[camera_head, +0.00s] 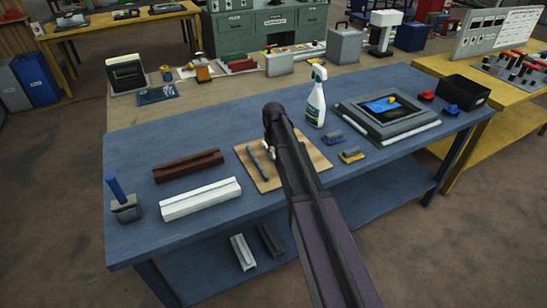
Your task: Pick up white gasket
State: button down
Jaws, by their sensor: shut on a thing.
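My arm reaches from the bottom right over the blue workbench. My gripper (268,148) is low over a tan wooden board (300,159) and mostly hidden behind my arm. It is shut on a small white piece (265,143), which looks like the white gasket. Only a sliver of it shows, so its shape and whether it touches the board cannot be told. A grey pen-like tool (260,162) lies on the board, left of my gripper.
A long white profile (201,198) and a brown one (188,165) lie left of the board. A spray bottle (316,98), small clamps (351,155) and a grey frame (388,113) stand to the right. A blue-handled tool (122,200) stands at the left edge.

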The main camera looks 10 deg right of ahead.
aim_at(274, 157)
jog(key=shift+r, duration=0.2)
notch_tip(274, 157, up, 4)
jog(key=p, duration=0.4)
jog(key=shift+f, duration=0.25)
jog(key=s, duration=1)
jog(key=s+r+p, duration=0.1)
jog(key=s, duration=0.5)
jog(key=shift+a, duration=0.25)
